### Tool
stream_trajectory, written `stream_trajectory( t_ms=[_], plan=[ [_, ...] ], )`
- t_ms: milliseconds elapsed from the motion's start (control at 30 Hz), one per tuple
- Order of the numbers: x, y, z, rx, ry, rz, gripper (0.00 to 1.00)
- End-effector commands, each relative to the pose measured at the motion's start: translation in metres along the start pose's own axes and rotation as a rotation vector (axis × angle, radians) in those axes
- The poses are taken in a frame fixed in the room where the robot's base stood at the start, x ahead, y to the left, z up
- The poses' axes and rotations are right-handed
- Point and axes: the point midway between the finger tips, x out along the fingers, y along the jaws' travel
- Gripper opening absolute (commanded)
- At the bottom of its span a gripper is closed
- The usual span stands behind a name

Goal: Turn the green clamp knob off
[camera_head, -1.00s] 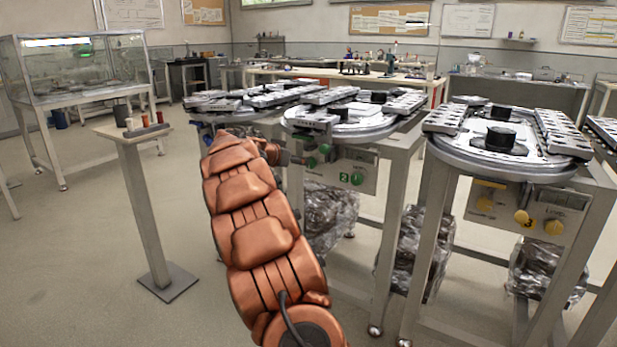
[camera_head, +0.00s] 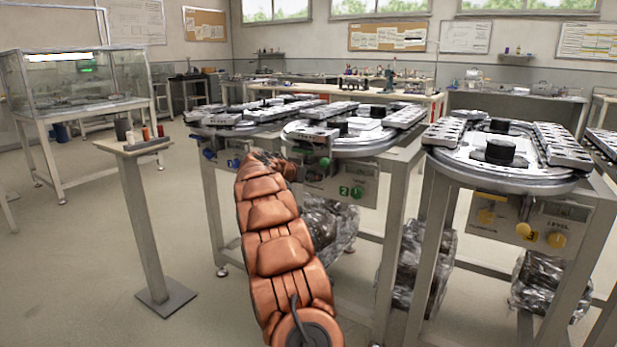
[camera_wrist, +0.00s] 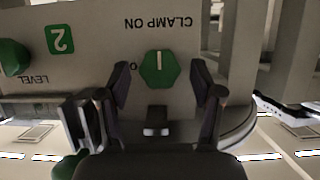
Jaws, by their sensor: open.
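The green clamp knob (camera_wrist: 159,69) is a six-sided knob with a white line on it, upright in the wrist view. It sits on a grey panel (camera_wrist: 95,70) under upside-down "CLAMP ON" lettering; another label beside it is partly hidden by a finger. My gripper (camera_wrist: 160,88) is open, one dark finger on each side of the knob. I cannot tell whether either finger touches it. In the head view, my gripper (camera_head: 285,163) is small and dark at the front of station 2, and I cannot make out the clamp knob for sure.
A second green knob (camera_wrist: 12,57), by the word LEVEL, and a green "2" plate (camera_wrist: 60,39) share the panel. Station 3 with yellow knobs (camera_head: 556,239) stands right. A small post table (camera_head: 140,149) stands left. Open floor lies between it and the glass case.

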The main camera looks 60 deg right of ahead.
Motion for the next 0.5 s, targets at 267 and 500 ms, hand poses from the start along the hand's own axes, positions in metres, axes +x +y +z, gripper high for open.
stream_trajectory(
  t_ms=[267, 500],
  plan=[
    [0.003, 0.0, 0.0002, -0.001, 0.0, 0.0, 0.66],
    [0.0029, -0.0001, 0.0002, 0.0, 0.0, 0.0, 0.5]
  ],
)
